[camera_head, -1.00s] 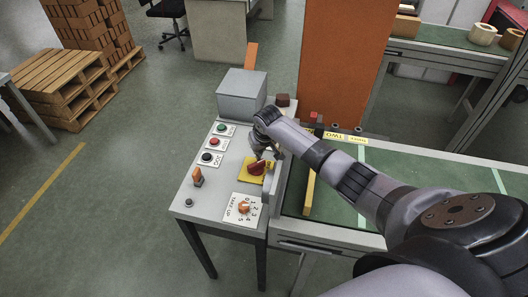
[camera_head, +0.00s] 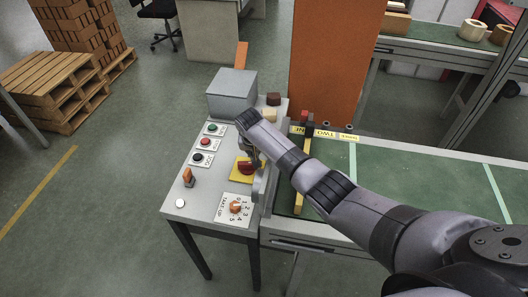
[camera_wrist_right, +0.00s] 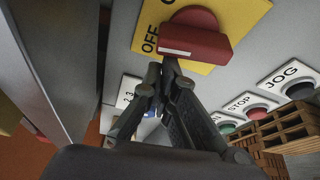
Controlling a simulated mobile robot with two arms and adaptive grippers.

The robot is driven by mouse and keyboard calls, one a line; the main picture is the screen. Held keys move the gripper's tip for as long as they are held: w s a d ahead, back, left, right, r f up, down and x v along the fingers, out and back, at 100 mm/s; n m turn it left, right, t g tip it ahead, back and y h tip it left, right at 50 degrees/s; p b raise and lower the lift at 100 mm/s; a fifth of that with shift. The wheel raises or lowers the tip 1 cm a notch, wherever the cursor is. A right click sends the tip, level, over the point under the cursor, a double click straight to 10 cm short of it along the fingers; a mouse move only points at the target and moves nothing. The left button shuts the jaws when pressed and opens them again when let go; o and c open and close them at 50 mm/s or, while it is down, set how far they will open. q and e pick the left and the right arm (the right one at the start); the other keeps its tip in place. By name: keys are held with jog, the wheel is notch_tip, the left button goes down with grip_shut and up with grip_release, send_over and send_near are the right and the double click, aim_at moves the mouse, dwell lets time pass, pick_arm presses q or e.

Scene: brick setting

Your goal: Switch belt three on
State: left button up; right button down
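The grey control table (camera_head: 207,180) stands left of a green belt (camera_head: 400,185). On it is a yellow plate (camera_head: 237,178) with a red turning switch (camera_head: 247,168). The wrist view shows the red handle (camera_wrist_right: 197,44) lying crosswise on the yellow plate (camera_wrist_right: 245,15), with OFF printed at its left; the other label is cut off. My right gripper (camera_head: 256,160) is at this switch. In the wrist view its fingertips (camera_wrist_right: 163,75) are together just below the handle, with nothing seen between them; contact is unclear. My left gripper is out of view.
Green (camera_head: 212,129), red (camera_head: 205,142) and black (camera_head: 200,158) buttons, an orange lever (camera_head: 188,176), a white round lamp or button (camera_head: 180,204) and a numbered orange dial (camera_head: 235,207) surround the switch. A grey box (camera_head: 232,92) stands behind. A sign (camera_head: 325,132) reads TWO.

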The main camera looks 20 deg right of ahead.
jog(key=shift+s+m, duration=0.35)
jog(key=shift+m, duration=0.55)
jog(key=shift+s+m+g+h+p, duration=0.3)
jog(key=shift+m+g+h+p, duration=0.15)
jog(key=shift+m, duration=0.45)
jog(key=m, duration=0.2)
jog(key=s+m+g+h, duration=0.1)
jog(key=m, duration=0.2)
jog(key=shift+s+b, duration=0.2)
jog(key=shift+b, duration=0.1)
jog(key=shift+s+m+g, duration=0.2)
jog(key=shift+m+g, duration=0.05)
jog(key=shift+m, duration=0.25)
jog(key=shift+s+a, duration=0.1)
